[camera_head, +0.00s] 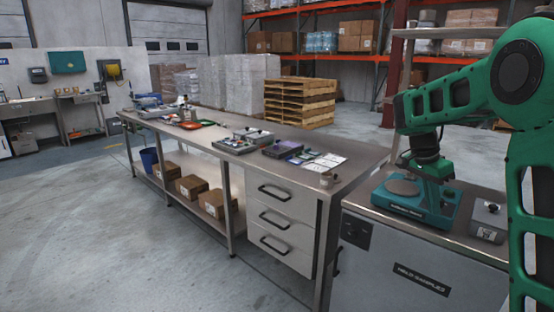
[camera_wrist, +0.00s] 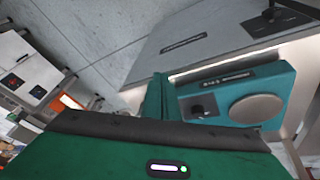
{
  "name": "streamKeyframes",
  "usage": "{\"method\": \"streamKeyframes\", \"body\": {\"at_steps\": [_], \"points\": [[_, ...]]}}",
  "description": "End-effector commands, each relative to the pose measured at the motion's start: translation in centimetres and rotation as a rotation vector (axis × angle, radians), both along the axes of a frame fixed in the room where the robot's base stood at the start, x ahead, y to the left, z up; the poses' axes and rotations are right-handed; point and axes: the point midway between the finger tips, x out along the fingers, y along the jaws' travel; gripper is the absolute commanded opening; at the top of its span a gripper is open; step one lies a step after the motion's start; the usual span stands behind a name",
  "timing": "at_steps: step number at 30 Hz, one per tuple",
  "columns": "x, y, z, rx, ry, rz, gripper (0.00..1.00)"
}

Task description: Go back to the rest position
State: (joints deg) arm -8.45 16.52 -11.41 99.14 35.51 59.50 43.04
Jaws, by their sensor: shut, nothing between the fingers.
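My gripper (camera_head: 436,192) hangs at the end of my green arm, at or just above the teal device with a round grey plate (camera_head: 403,187). It is shut with nothing in it. Its fingers are hard to tell from the teal body behind, so I cannot tell whether they touch. In the wrist view the green gripper housing fills the bottom. The teal device (camera_wrist: 279,84) lies beyond it, with its grey plate and a black knob, both bare of any held item.
The device stands on a grey cabinet (camera_head: 400,252), beside a small grey box (camera_head: 488,221). A long steel workbench (camera_head: 345,164) to the left bears trays, papers and a small cup (camera_head: 326,180). Cardboard boxes (camera_head: 191,187) sit on its lower shelf. Open floor (camera_head: 90,235) lies at left.

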Motion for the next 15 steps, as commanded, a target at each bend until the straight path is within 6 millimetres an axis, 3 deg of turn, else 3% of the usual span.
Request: {"method": "streamKeyframes", "body": {"at_steps": [1,7,15], "points": [[-2.3,-1.0,0.6,0.021,0.013,0.028,0.0],[-11.0,-2.7,1.2,0.106,0.074,0.188,0.0],[-22.8,-2.3,0.0,0.221,0.119,0.422,0.0]]}}
